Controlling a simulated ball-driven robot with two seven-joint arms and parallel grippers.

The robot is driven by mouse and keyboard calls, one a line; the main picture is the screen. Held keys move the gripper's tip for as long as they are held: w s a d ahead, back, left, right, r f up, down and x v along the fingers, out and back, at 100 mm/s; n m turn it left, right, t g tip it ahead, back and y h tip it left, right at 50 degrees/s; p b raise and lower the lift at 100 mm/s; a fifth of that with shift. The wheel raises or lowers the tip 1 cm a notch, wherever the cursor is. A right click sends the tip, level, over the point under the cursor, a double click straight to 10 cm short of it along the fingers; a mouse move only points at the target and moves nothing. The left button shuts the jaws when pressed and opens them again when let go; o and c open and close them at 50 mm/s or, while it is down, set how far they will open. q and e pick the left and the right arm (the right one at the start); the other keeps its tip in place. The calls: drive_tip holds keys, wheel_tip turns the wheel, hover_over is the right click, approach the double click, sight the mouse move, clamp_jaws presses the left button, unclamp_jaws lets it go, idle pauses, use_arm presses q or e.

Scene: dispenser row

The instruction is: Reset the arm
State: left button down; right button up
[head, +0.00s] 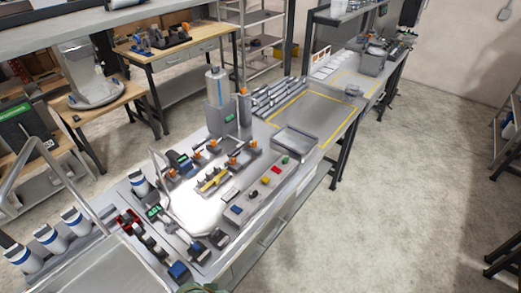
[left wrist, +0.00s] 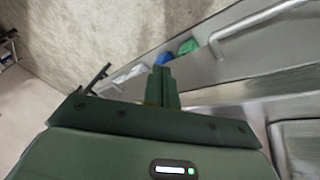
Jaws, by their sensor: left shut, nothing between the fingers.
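My left gripper (left wrist: 163,86) shows in the left wrist view as dark green fingers standing up from a wide dark green body. The fingers are shut together with nothing between them. Beyond them are a grey surface edge, a blue item (left wrist: 188,47) and a green item (left wrist: 164,58). The fingers appear apart from these, but the distance is hard to judge. In the head view neither gripper can be made out; only a small greenish piece shows at the bottom edge. My right gripper is not in view.
A long grey workbench (head: 312,104) runs diagonally through the head view. It carries a dispenser tower (head: 217,100), an empty shallow tray (head: 295,144), bottles (head: 75,219) and several small fixtures. Metal rails (head: 37,147) rise at the left.

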use_arm(q)
drive_tip(key=s+a+f+m+g+y, duration=0.1)
drive_tip(key=s+a+f, duration=0.3)
drive_tip(key=s, duration=0.6)
drive_tip(key=s+a+f+m+g+y, duration=0.1)
drive_tip(key=s+a+f+m, duration=0.3)
drive_tip(key=s, duration=0.7)
drive_tip(key=s+a+f+n+y, duration=0.1)
drive_tip(key=s+a+f, duration=0.3)
drive_tip(key=s, duration=0.6)
wheel_tip(320, 180, down, 23)
drive_tip(key=a+b, duration=0.1)
drive_tip(key=b, duration=2.3)
drive_tip(key=shift+s+g, duration=0.25)
drive_tip(key=shift+g, duration=0.15)
